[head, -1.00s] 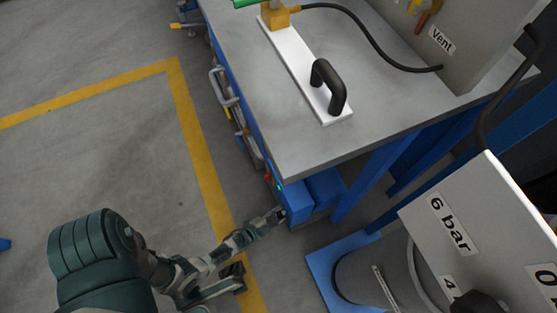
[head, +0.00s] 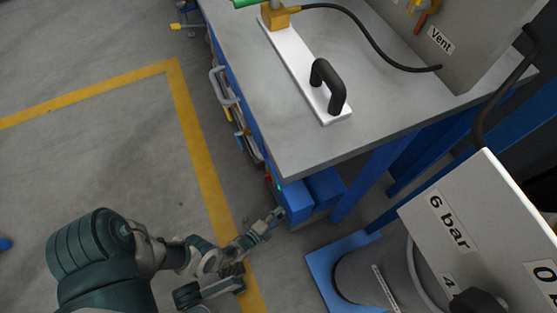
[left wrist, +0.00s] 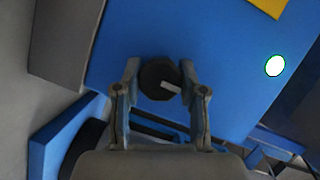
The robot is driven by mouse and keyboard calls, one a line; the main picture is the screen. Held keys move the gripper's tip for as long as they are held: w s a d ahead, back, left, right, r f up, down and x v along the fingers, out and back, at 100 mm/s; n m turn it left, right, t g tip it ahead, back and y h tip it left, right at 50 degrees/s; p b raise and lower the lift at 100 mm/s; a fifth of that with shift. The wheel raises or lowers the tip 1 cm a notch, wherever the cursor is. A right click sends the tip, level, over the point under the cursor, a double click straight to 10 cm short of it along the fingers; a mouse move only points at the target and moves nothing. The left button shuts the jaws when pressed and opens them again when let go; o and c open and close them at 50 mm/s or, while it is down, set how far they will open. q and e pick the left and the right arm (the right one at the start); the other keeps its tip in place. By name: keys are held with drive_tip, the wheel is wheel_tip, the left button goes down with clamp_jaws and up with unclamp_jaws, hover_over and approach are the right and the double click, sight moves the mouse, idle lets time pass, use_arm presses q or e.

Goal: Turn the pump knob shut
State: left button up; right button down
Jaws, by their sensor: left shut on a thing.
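The pump knob (left wrist: 158,80) is a dark, roughly round knob with a pale pointer bar, on a blue panel (left wrist: 215,60) in the left wrist view. The pointer bar slants down to the right. My left gripper (left wrist: 160,82) has a finger on each side of the knob and is shut on it. In the head view my left gripper (head: 278,216) reaches the front of the blue pump box (head: 297,202) below the bench corner. The knob is hidden in the head view. My right gripper is not in view.
A lit green-white lamp (left wrist: 275,66) sits on the panel right of the knob. The grey bench top (head: 300,140) overhangs the pump box. A white panel marked 6 bar (head: 452,222) stands at right.

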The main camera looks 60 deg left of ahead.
use_arm(q)
drive_tip(key=shift+s+d+f, duration=0.1)
drive_tip(key=shift+d+f, duration=0.1)
drive_tip(key=shift+d, duration=0.2)
drive_tip(key=o, duration=1.1)
drive_tip(key=shift+f, duration=0.1)
drive_tip(key=shift+a, duration=0.15)
drive_tip(key=shift+a+r, duration=0.1)
drive_tip(key=shift+r, duration=0.1)
